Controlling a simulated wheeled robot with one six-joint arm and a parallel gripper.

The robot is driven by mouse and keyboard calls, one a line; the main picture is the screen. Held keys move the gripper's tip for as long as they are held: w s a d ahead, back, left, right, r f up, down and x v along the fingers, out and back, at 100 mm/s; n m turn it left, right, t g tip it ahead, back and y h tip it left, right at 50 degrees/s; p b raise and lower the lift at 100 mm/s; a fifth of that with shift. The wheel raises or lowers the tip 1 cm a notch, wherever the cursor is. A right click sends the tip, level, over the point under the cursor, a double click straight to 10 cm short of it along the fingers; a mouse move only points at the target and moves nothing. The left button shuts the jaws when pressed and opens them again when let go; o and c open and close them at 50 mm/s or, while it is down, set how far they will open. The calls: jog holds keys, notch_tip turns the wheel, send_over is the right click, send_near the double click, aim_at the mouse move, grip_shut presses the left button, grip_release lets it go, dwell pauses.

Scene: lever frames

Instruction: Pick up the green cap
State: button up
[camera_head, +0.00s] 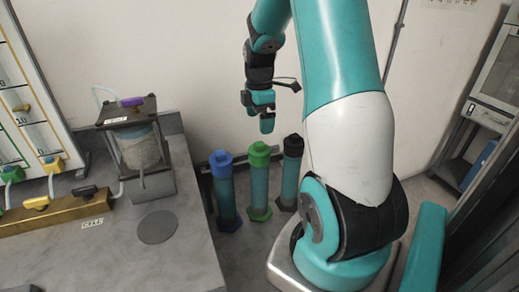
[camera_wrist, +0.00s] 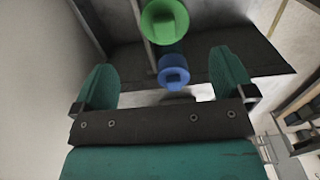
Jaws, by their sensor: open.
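The green cap (camera_head: 259,150) sits on top of an upright teal cylinder with a green foot, the middle one of three.
The blue cap (camera_head: 220,159) is left of the green one and the black cap (camera_head: 293,142) right, each on its own cylinder. In the wrist view the blue cap (camera_wrist: 173,75) appears between my fingers. A grey bench (camera_head: 115,250) with a framed jar (camera_head: 137,148) stands at left.

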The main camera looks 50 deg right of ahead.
aim_at(259, 143)
notch_tip(259, 143, down, 4)
jog(key=shift+r, duration=0.2)
jog(key=shift+s+a+f+p, duration=0.15)
jog(key=shift+f+p, duration=0.2)
jog(key=shift+f, duration=1)
jog(key=shift+s+a+f+p, duration=0.15)
jog(key=shift+f+p, duration=0.15)
jog(key=shift+f, duration=1.05)
jog(key=shift+w, duration=0.15)
jog(key=c, duration=1)
jog(key=shift+r, duration=0.1)
